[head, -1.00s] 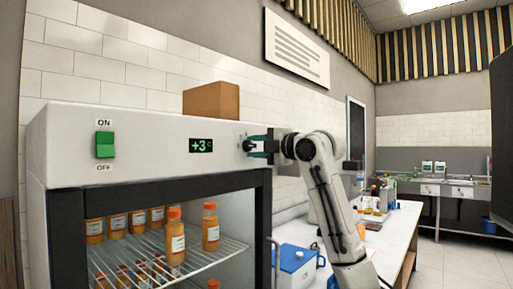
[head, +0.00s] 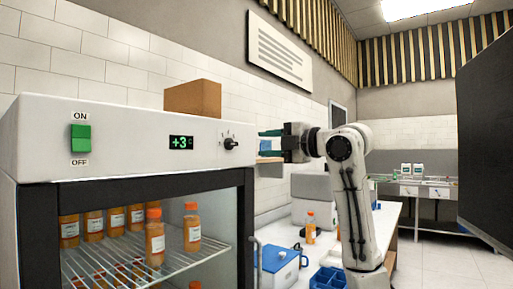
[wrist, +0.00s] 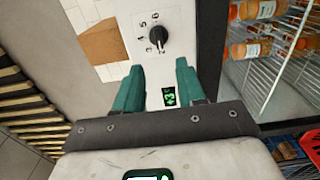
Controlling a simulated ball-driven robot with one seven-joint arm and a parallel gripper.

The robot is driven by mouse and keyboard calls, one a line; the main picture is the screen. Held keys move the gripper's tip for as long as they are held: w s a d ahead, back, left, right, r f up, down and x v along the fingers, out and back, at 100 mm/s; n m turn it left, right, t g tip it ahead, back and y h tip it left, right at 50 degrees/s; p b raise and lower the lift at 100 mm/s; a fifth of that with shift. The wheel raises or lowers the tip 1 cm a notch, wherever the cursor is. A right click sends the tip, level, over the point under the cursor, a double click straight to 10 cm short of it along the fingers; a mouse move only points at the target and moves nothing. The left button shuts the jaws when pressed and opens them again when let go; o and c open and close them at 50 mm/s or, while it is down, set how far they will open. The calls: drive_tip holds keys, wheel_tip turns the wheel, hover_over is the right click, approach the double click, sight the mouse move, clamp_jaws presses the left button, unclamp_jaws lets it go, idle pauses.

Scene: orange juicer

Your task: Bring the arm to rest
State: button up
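My arm (head: 352,190) stands to the right of the white fridge (head: 120,108), raised and bent toward it. My gripper (head: 270,143) is level with the fridge's control panel, to the right of the black dial (head: 230,143) and apart from it in the head view. In the wrist view my gripper (wrist: 160,80) shows two green fingers spread apart with nothing between them. The dial (wrist: 158,40) and the green +3 display (wrist: 169,96) lie beyond the fingers.
Orange bottles (head: 155,238) stand on wire shelves in the fridge. A cardboard box (head: 193,98) sits on top. A blue-lidded container (head: 280,262) and a blue crate (head: 328,279) are near the bench (head: 385,225). A dark panel (head: 485,140) stands at right.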

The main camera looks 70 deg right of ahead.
drive_tip(key=shift+s+a, duration=0.1)
drive_tip(key=shift+s, duration=0.2)
idle(0.4)
